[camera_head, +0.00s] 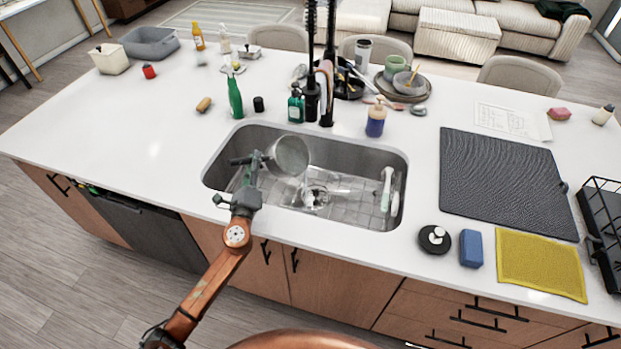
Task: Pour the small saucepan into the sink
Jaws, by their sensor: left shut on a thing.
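The small saucepan (289,155) is a grey metal pan held over the left half of the sink. It is tilted, with its round opening turned toward the right. My left gripper (253,165) is shut on the saucepan's dark handle, at the left of the pan. The sink (345,152) is a steel basin set in the white island, with a wire rack and clear glassware at its bottom. I cannot tell whether anything is in the pan or flowing from it. My right gripper is not in view.
A black faucet (327,100) stands behind the sink. A green bottle (235,98) and a blue soap dispenser (376,118) stand near the back rim. A white-handled brush (387,190) lies in the sink's right side. A dark drying mat (500,185) lies to the right.

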